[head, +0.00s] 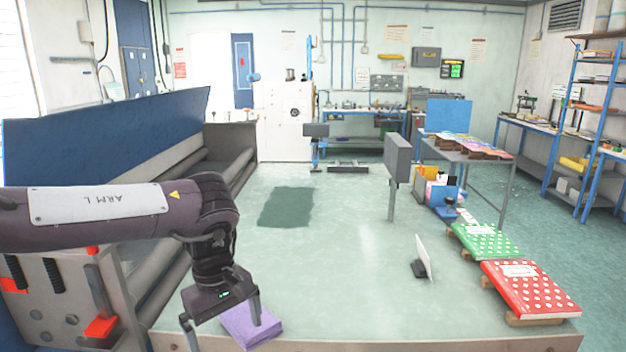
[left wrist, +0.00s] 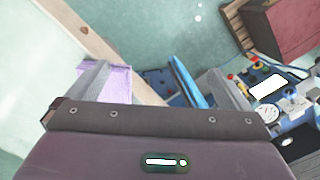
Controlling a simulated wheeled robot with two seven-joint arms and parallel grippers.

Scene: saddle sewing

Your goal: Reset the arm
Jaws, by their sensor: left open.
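My left arm comes in from the left in the head view, bent downward at the wrist. My left gripper (head: 222,325) points down near the front edge of the pale table, its two fingers spread wide apart. A folded purple cloth (head: 262,334) lies on the table at the gripper, partly behind one finger. I cannot tell whether the finger touches it. The left wrist view shows the spread fingers of the left gripper (left wrist: 168,85) and the purple cloth (left wrist: 119,82) beside the left finger. My right gripper is not in view.
A green dotted pack (head: 485,241) and a red dotted pack (head: 530,288) lie at the right. A small white panel (head: 424,257) stands near them. A grey and red control box (head: 70,300) is at the left front. The table's middle is clear.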

